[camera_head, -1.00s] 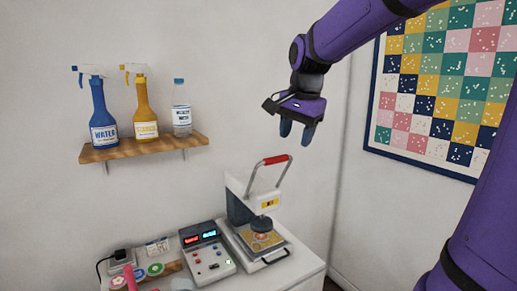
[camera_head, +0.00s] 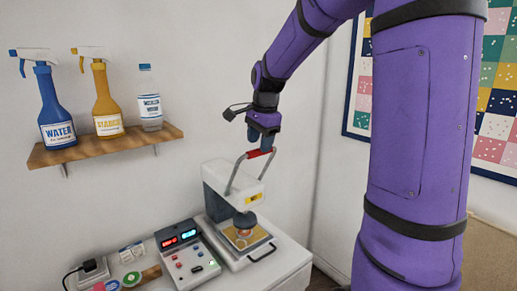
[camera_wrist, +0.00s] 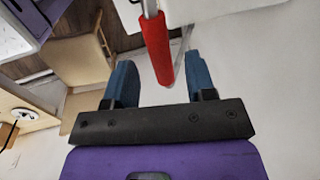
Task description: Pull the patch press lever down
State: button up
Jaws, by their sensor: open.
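The patch press (camera_head: 222,188) is a white and grey machine on the white cabinet top. Its lever (camera_head: 233,172) stands raised, a metal frame with a red grip (camera_head: 254,153) across its top. My gripper (camera_head: 265,145) is at the red grip in the head view, partly covering its right part. In the wrist view the red grip (camera_wrist: 157,48) lies ahead of and between the two blue fingers of my gripper (camera_wrist: 160,75), which are apart. Whether a finger touches the grip I cannot tell.
A control box (camera_head: 188,255) with red and blue displays stands left of the press. A wooden shelf (camera_head: 105,146) on the wall holds a blue bottle (camera_head: 57,115), a yellow bottle (camera_head: 106,100) and a clear bottle (camera_head: 149,105). A chair (camera_wrist: 80,58) shows in the wrist view.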

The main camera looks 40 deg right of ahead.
jog(key=shift+w+f, duration=0.15)
jog(key=shift+f, duration=0.55)
jog(key=shift+w+f, duration=0.1)
jog(key=shift+f, duration=0.55)
grip_shut()
